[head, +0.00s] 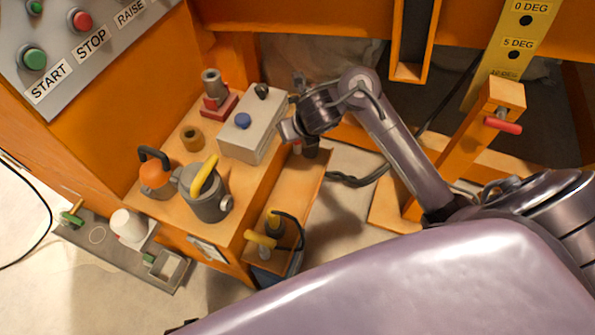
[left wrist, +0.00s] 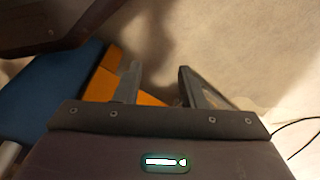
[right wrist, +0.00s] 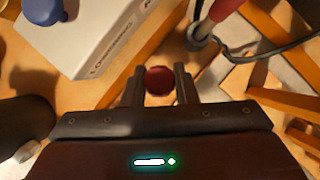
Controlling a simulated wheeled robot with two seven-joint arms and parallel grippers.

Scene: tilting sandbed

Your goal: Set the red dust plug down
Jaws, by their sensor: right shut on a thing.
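The red dust plug (right wrist: 158,80) shows in the right wrist view as a small dark red round piece between the two fingertips. My right gripper (head: 289,136) is shut on it, beside the right end of the grey box on the orange bench in the head view. In that view the gripper hides most of the plug. I cannot tell whether the plug touches a surface below. My left gripper (left wrist: 157,86) is open and empty in the left wrist view, above pale ground. It is not seen in the head view.
The grey box (head: 262,127) with a blue knob stands on the bench (head: 160,210). A grey pot with a yellow handle (head: 205,190), an orange pot (head: 156,177) and a brass ring (head: 192,138) stand nearby. A lower side tray (head: 308,188) holds yellow-handled tools. Dark cables lie to the right.

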